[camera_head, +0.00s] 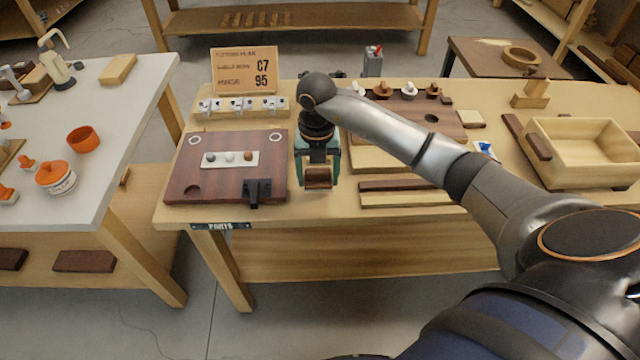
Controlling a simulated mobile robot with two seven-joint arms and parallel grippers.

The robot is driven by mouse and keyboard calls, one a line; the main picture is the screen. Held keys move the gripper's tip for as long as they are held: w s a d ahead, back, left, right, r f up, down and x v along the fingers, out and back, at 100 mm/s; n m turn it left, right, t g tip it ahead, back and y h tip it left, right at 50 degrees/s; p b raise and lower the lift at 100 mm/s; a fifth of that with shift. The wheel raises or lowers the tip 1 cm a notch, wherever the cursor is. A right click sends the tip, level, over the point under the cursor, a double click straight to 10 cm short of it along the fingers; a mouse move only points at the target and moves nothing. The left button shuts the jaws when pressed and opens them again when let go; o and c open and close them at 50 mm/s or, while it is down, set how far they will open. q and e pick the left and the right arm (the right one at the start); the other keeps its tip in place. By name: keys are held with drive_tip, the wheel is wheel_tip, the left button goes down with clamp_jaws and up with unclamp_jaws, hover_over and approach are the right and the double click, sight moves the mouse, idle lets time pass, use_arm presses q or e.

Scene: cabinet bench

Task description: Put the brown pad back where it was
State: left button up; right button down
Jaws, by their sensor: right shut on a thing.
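My right gripper (318,180) points down over the bench, just right of the dark brown board. It is shut on a small brown pad (318,174), which shows between its fingers. I cannot tell whether the pad touches the bench top. The dark brown board (225,188) carries a white strip (247,158) with several small round pieces, a black fixture (257,191) at its front right, two pale rings at its back corners and a dark round recess at front left. My left gripper is out of view.
A sign (245,70) and a row of small white pieces (241,106) stand behind the board. Pale and dark wooden strips (405,198) lie to the right. A wooden box (583,150) sits further right. A white table (90,170) stands left across a gap.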

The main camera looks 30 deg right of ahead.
sight(320, 186)
drive_tip(key=shift+w+d+f, duration=0.1)
drive_tip(key=shift+d+f, duration=0.05)
drive_tip(key=shift+f, duration=0.1)
drive_tip(key=shift+d+f, duration=0.2)
drive_tip(key=shift+f, duration=1.55)
drive_tip(key=shift+f, duration=0.1)
unclamp_jaws()
